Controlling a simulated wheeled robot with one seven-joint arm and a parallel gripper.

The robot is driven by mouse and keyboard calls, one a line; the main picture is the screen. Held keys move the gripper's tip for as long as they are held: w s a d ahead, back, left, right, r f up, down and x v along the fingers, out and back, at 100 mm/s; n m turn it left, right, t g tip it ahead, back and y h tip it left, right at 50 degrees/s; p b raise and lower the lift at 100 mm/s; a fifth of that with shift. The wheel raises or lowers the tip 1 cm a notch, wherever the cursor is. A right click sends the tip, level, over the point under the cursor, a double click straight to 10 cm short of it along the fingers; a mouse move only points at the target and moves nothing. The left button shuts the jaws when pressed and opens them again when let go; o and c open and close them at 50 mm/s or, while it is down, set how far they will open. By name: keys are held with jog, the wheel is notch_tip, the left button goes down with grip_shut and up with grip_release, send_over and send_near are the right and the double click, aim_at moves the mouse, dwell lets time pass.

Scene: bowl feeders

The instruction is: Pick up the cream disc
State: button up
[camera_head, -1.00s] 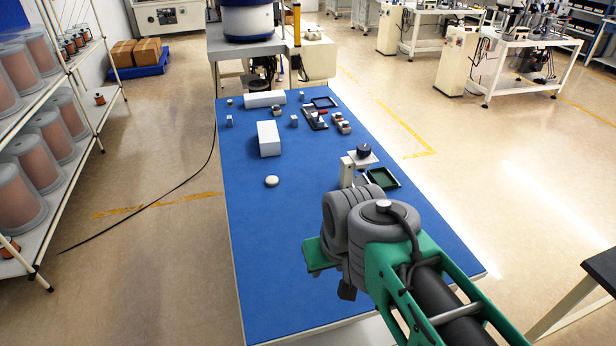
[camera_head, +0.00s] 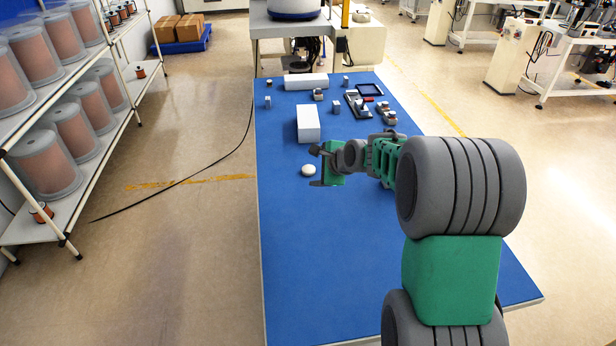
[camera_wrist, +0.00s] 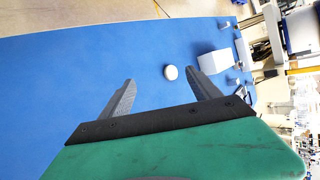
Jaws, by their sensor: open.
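The cream disc (camera_head: 308,170) lies flat on the blue table top, in front of a white block. It also shows in the wrist view (camera_wrist: 171,72), between the lines of the two fingers and a little past their tips. My gripper (camera_head: 316,168) is open and empty, close to the right of the disc in the head view. The wrist view shows its two grey fingers (camera_wrist: 162,78) spread wide with nothing between them. I cannot tell exactly how high the fingers are above the table.
The white block (camera_head: 308,124) stands behind the disc on the blue table (camera_head: 300,260). A long white box (camera_head: 306,81), several small blocks, a dark tray (camera_head: 370,90) and fixtures sit towards the far end. The table's near part and left edge are clear.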

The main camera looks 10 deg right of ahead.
aim_at(309, 170)
jog(key=w+d+f+m+t, duration=0.1)
jog(key=w+f+m, duration=0.2)
jog(key=f+m, duration=0.1)
jog(key=w+d+f+m+t+y+b, duration=0.1)
jog(key=w+f+m, duration=0.3)
jog(key=w+d+f+m+t, duration=0.1)
jog(key=w+d+f+m, duration=0.1)
jog(key=f+m, duration=0.3)
jog(key=shift+w+t+b, duration=0.3)
jog(key=shift+w+b, duration=0.05)
jog(key=shift+w, duration=0.55)
jog(key=p+x, duration=0.1)
jog(key=x, duration=0.6)
jog(key=shift+w+a, duration=0.1)
jog(key=shift+a, duration=0.1)
jog(key=c, duration=1.4)
